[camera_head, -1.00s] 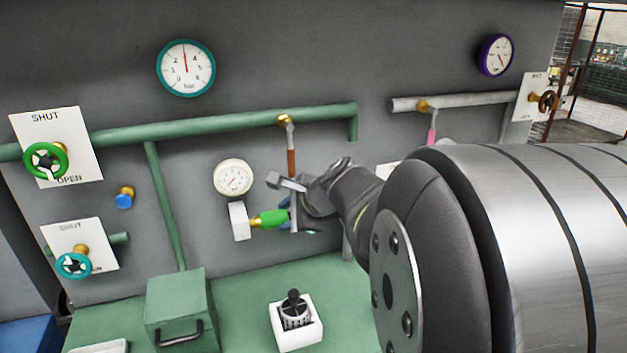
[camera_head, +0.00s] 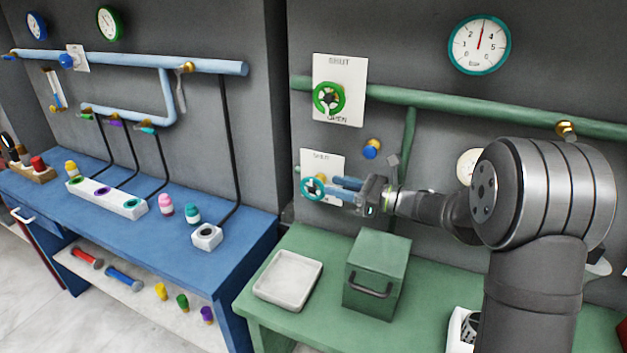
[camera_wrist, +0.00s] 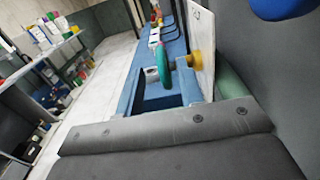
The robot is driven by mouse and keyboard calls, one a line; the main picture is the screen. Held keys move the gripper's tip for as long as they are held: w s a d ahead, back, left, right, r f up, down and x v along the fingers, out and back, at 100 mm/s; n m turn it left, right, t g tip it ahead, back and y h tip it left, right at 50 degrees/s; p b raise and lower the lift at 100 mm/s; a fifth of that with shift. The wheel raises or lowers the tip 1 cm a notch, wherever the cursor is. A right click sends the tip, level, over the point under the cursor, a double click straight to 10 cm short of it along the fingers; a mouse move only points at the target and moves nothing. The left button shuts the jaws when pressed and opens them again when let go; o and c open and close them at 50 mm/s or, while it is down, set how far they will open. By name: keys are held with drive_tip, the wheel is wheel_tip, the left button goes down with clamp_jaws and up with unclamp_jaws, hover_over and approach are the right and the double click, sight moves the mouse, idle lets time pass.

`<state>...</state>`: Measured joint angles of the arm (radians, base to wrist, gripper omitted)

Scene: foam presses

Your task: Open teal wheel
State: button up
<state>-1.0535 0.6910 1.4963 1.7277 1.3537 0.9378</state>
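The teal wheel (camera_head: 312,187) is a small ring valve on a white plate (camera_head: 322,165) low on the grey wall. My gripper (camera_head: 333,187) is just right of it, with blue fingers pointing left at the wheel. The fingers look apart, with a gap between them. In the wrist view the teal wheel (camera_wrist: 163,58) shows nearly edge-on, just ahead of the fingers, with its brass hub (camera_wrist: 192,60) on the right. I cannot tell whether the fingertips touch the rim. The plate's lower lettering is hidden behind the gripper.
A green wheel (camera_head: 329,97) on a SHUT/OPEN plate is above, and a blue knob (camera_head: 371,150) sticks out above my gripper. The green pipe (camera_head: 450,105) runs along the wall. Below are a green box (camera_head: 377,272) and a white tray (camera_head: 288,278). The blue bench (camera_head: 130,215) is at left.

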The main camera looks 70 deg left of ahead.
sight(321, 182)
drive_tip(key=x, duration=0.7)
drive_tip(key=shift+s+a, duration=0.15)
clamp_jaws()
